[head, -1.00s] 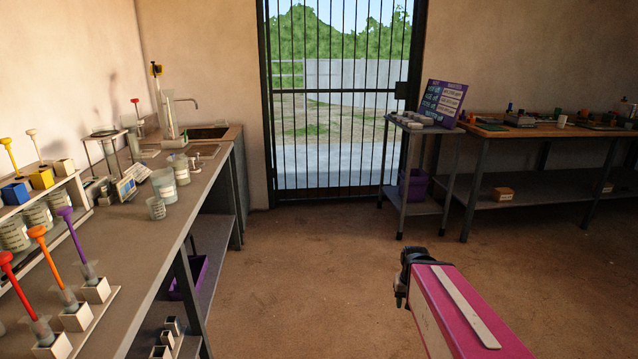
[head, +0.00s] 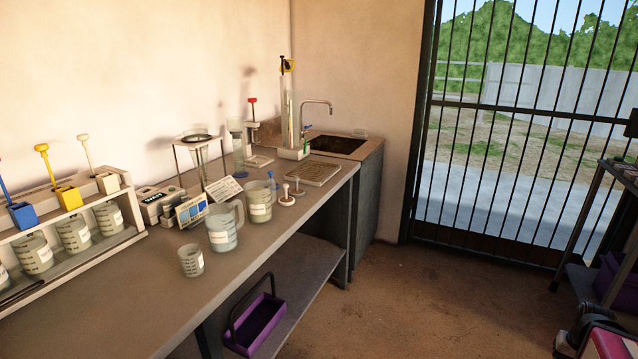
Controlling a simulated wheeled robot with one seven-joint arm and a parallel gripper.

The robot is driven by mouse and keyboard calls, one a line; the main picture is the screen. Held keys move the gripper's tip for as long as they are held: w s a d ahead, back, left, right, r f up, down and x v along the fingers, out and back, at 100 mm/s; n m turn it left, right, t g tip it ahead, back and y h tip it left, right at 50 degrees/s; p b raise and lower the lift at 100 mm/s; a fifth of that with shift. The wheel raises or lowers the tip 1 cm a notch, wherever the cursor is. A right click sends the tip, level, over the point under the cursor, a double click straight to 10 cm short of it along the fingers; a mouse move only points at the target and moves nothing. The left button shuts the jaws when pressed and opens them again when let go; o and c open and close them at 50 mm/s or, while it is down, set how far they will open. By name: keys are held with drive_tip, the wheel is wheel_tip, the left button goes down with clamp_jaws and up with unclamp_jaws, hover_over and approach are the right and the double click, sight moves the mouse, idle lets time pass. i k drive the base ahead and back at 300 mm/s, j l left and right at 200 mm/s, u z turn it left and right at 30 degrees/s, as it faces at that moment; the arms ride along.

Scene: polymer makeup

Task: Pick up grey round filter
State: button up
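Part of a black end piece (head: 592,328) of my arm shows in the bottom right corner. It is far from the bench, and I cannot make out its fingers.
The bench (head: 130,295) holds several beakers, a digital device (head: 158,203), a rack of coloured-handled tools and, farther back, a sink (head: 338,145). A purple carrier (head: 256,322) is on the lower shelf. A barred gate (head: 520,130) stands at right; floor between is clear.

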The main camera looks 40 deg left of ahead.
sight(296, 193)
drive_tip(key=i+l+u, duration=0.1)
drive_tip(key=i+u, duration=0.3)
drive_tip(key=i+l+u, duration=0.2)
drive_tip(key=i+u, duration=0.15)
drive_tip(key=i+l+u, duration=0.75)
